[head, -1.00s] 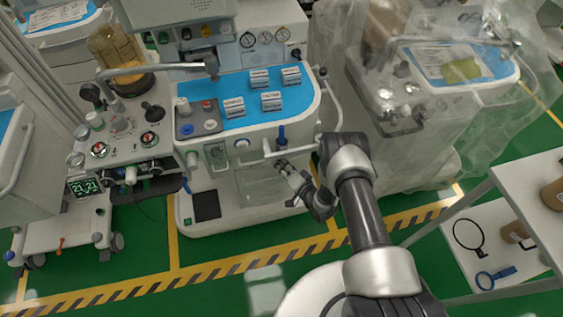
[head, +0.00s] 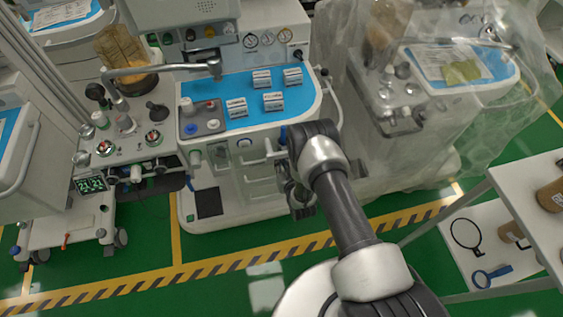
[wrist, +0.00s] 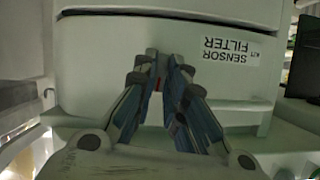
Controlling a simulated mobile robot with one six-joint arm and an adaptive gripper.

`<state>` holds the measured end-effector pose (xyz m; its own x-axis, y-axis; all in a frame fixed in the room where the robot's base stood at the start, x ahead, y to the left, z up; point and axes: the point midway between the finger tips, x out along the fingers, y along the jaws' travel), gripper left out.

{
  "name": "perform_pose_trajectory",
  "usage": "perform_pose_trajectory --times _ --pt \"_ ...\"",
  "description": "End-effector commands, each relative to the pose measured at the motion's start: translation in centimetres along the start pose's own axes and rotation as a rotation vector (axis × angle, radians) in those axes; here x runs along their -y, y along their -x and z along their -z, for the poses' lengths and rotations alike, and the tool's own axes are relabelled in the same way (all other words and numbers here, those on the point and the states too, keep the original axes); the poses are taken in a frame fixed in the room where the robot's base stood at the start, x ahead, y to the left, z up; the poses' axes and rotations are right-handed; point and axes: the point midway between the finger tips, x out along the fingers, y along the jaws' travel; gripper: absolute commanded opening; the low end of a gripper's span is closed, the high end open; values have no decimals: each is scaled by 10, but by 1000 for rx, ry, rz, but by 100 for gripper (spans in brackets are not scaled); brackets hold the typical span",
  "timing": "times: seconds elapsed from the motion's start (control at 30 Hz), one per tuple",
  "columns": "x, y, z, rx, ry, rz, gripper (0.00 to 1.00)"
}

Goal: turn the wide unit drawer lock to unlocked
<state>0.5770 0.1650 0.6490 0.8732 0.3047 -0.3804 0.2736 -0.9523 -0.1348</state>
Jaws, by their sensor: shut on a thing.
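The wide unit (head: 215,170) is the white machine with a blue worktop, centre in the head view. Its drawer fronts (head: 260,170) are below the worktop, beside my arm. In the head view my gripper (head: 301,205) is partly hidden by my arm.
A plastic-draped cart (head: 420,130) stands right of the wide unit. A white shelf (head: 490,250) with a blue-handled tool is at the lower right. A cart with a green display (head: 91,184) stands at the left. Striped floor in front is free.

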Motion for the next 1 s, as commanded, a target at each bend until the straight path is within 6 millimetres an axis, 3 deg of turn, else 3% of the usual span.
perform_pose_trajectory --times 0.3,0.87,0.9,1.0 --pt "1 0 0 -2 116 -48 0" --pt "1 0 1 -3 141 -58 0" --pt "1 0 1 -3 141 -58 14" --pt "1 0 1 -3 141 -58 20"
